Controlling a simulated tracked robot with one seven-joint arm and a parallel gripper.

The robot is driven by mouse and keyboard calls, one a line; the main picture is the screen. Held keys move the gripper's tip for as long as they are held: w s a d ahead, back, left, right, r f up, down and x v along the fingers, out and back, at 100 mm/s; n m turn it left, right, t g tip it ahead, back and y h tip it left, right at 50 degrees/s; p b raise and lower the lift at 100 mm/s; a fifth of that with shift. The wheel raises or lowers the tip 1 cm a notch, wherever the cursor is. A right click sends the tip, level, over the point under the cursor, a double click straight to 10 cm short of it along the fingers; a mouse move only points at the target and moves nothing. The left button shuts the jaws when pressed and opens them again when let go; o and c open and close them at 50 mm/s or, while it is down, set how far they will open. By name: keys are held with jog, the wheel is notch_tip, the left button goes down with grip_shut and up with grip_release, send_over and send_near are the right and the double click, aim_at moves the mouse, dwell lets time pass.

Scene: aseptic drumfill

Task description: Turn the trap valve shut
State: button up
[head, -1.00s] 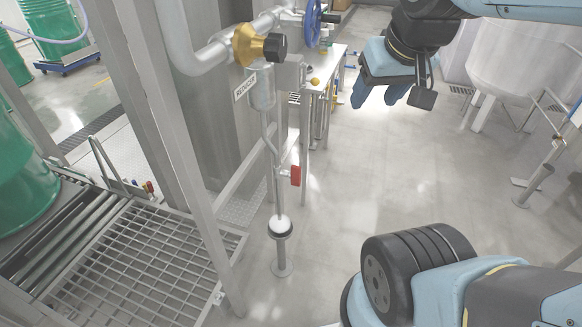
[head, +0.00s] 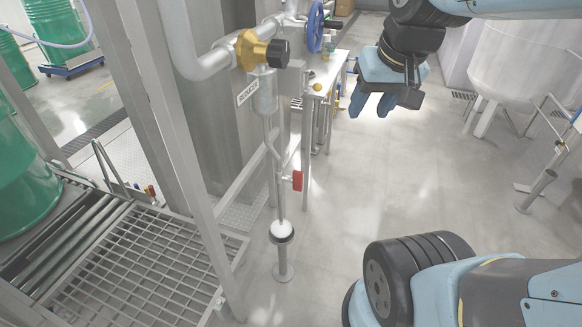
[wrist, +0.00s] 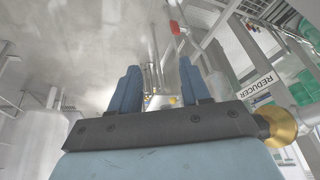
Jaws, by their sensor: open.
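The likely trap valve has a red handle (head: 297,181) that hangs upright beside the thin steel drain pipe (head: 279,190), below the yellow-bodied reducer valve. The red handle also shows near the top of the wrist view (wrist: 175,28). My gripper (head: 370,105) is up and to the right of the red handle in the head view, well apart from it and pointing down. In the wrist view, the two blue fingers of my gripper (wrist: 160,85) are spread with nothing between them.
The yellow valve with a black knob (head: 262,50) and a blue handwheel (head: 315,26) are above. A small table (head: 338,62) stands behind. A white funnel (head: 282,231) is under the pipe. A metal frame and grating (head: 140,255) stand left. Open floor lies right.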

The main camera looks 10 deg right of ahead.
jog(key=w+a+f+m+g+y, duration=0.2)
jog(key=w+f+m+g+y, duration=0.25)
jog(key=w+f, duration=0.4)
jog(key=m+t+y, duration=0.2)
jog(key=m+y, duration=0.8)
jog(key=m, duration=0.1)
send_near(298, 181)
jog(key=s+a+r, duration=0.2)
jog(key=s+r, duration=0.4)
jog(key=r, duration=0.4)
notch_tip(298, 181, down, 11)
jog(key=w+d+m+t, duration=0.2)
jog(key=d+m+t, duration=0.1)
jog(key=m+t, duration=0.45)
jog(key=x, duration=1.4)
jog(key=shift+g+y, duration=0.3)
jog(key=shift+y, duration=0.05)
jog(key=shift+a+r, duration=0.1)
grip_shut()
